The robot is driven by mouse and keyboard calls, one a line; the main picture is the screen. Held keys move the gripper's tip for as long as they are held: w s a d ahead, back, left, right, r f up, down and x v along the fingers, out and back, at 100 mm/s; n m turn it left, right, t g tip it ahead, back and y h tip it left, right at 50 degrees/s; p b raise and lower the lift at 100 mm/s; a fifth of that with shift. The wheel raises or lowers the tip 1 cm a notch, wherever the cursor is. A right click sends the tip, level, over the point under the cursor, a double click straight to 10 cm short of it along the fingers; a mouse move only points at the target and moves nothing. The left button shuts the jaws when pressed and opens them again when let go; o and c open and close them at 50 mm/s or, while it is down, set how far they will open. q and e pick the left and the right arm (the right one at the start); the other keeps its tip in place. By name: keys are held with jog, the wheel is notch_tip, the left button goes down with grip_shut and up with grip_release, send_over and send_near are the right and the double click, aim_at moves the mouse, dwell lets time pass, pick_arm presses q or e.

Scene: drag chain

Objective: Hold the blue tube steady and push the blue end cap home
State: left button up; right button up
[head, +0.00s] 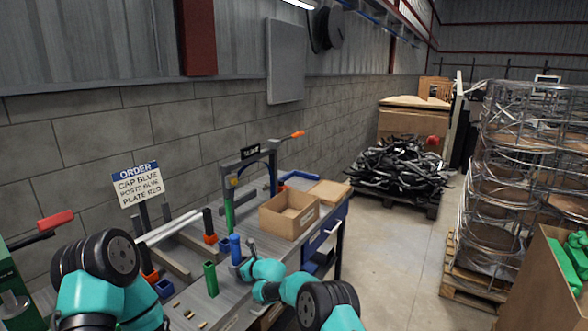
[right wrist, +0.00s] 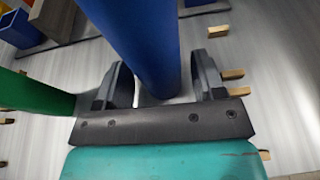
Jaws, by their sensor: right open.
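The blue tube (head: 235,249) stands upright on the grey bench in the head view. In the right wrist view the blue tube (right wrist: 148,40) rises between the two dark fingers of my right gripper (right wrist: 163,78). The fingers are open, one on each side, with a gap visible at least on the right. In the head view my right gripper (head: 245,265) is at the tube's right side. A small blue piece (head: 224,246) beside the tube may be the end cap; I cannot tell. My left arm shows at lower left, but its gripper is out of view.
A green square tube (head: 210,278) stands left of the blue tube, and a blue holder (head: 164,288) lies farther left. Several small brass pieces (head: 190,314) lie at the front. A press frame (head: 258,165) and an open cardboard box (head: 289,214) stand behind. An order sign (head: 138,186) stands at left.

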jog(key=shift+c, duration=0.4)
jog(key=c, duration=0.6)
jog(key=shift+o, duration=0.2)
pick_arm(q)
jog(key=shift+c, duration=0.2)
